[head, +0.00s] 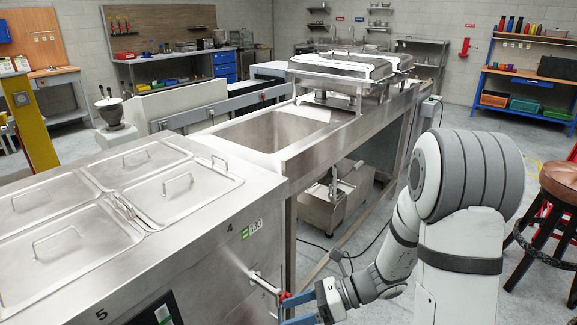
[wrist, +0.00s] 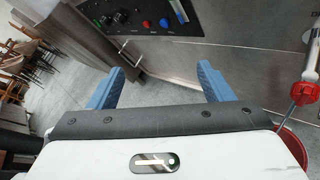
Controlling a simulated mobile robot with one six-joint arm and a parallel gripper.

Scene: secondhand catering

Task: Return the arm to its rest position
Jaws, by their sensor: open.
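My gripper (head: 299,311) shows low in the head view, at the bottom edge, beside the front of the steel food counter. In the wrist view my gripper (wrist: 161,88) has its two blue fingers wide apart, with nothing between them. My white and grey arm stands at the right of the head view and bends down toward the counter. The steel counter (head: 205,245) fills the left of the head view. Its front panel (wrist: 250,60) with knobs faces the fingers in the wrist view.
A tool with a red grip (wrist: 300,92) is at the right of the wrist view, close to my gripper. A steel sink bench (head: 345,140) stands behind the counter. A stool (head: 560,185) is at the right. Grey floor (wrist: 75,78) lies open at the left of the wrist view.

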